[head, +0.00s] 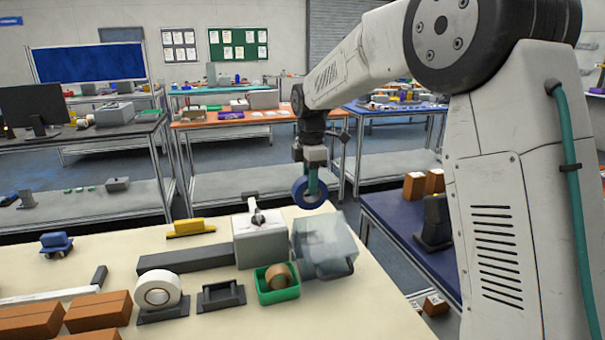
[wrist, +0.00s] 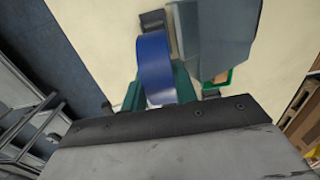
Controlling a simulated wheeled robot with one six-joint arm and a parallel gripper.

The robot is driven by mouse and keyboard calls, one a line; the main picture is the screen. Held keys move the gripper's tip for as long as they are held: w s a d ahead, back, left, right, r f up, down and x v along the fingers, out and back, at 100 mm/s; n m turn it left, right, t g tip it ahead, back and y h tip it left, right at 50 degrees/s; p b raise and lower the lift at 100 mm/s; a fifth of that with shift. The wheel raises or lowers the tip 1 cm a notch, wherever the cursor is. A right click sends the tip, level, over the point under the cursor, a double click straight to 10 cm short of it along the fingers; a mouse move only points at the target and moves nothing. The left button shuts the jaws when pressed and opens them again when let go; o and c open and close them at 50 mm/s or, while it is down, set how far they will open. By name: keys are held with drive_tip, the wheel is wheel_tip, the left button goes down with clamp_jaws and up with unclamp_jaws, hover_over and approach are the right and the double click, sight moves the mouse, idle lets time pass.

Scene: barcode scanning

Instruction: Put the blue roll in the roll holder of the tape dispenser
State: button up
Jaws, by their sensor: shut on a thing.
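The blue roll (head: 310,194) is a ring held in the air by my gripper (head: 313,178), with its open side towards the head camera. In the wrist view the blue roll (wrist: 153,68) stands edge-on between the teal fingers. My gripper is shut on it, above the right back part of the cream table. A small black open-topped holder (head: 221,297) on the table looks empty; I cannot tell surely whether it is the tape dispenser. A white roll (head: 158,289) stands on a black base to its left.
A translucent grey box (head: 322,246) stands just below the blue roll. Near it are a green bin (head: 277,293) with a brown roll and a white box (head: 261,239) with a lever. Brown boxes (head: 98,311) lie at front left. A blue table (head: 400,225) is at right.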

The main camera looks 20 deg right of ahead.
drive_tip(key=shift+w+f, duration=0.45)
drive_tip(key=shift+f, duration=1)
drive_tip(key=shift+s+f, duration=0.1)
drive_tip(key=shift+f, duration=4.05)
drive_tip(key=o, duration=1.1)
drive_tip(key=shift+r, duration=3.9)
